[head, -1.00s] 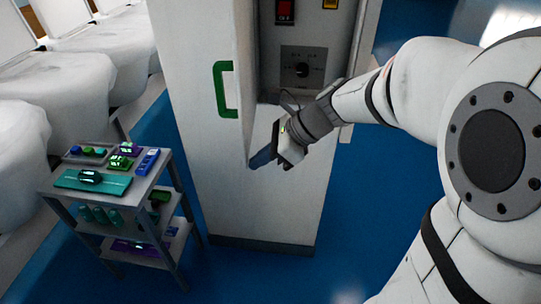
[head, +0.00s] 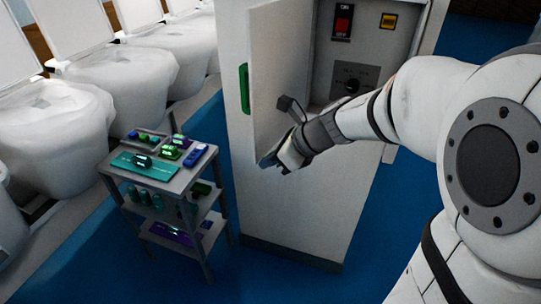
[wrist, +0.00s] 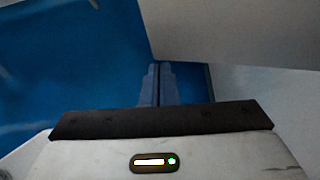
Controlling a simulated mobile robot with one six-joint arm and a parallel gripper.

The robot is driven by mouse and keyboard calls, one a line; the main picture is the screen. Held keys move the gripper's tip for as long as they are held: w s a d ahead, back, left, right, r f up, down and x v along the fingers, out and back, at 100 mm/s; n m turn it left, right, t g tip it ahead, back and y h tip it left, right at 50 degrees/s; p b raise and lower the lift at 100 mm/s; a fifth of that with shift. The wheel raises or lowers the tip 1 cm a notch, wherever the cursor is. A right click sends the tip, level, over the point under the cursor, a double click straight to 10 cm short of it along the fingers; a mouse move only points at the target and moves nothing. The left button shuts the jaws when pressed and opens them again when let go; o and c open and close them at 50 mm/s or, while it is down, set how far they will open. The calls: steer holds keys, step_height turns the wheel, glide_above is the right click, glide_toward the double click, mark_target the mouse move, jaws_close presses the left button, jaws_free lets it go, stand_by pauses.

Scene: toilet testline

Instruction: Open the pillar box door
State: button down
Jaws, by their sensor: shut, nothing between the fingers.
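The pillar box door (head: 280,85) stands swung open on the left side of the white pillar box (head: 295,205), its inner face showing in the head view. Its green handle (head: 245,88) is seen nearly edge-on at the door's free edge. My gripper (head: 266,162) is by the lower free corner of the door, on the inner side and away from the handle. Whether it touches the door cannot be told. In the wrist view its two fingers (wrist: 160,72) are together with nothing between them, beside a pale surface on the right.
A small cart (head: 187,182) with several coloured parts stands to the left. White toilets (head: 145,80) line up behind it. Blue floor is clear in front.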

steer(key=shift+d, duration=0.15)
steer(key=s+d+r, duration=0.7)
steer(key=d, duration=0.2)
steer(key=s+d+f+n+h, duration=0.1)
steer(key=s+f+n+h, duration=0.3)
steer(key=n, duration=0.8)
steer(key=s+f+n+g+h, duration=0.1)
steer(key=s+f+n+h, duration=0.2)
steer(key=n, duration=0.8)
steer(key=s, duration=0.2)
steer(key=shift+s+d+f+n+h, duration=0.35)
steer(key=shift+s+f+n+h, duration=0.05)
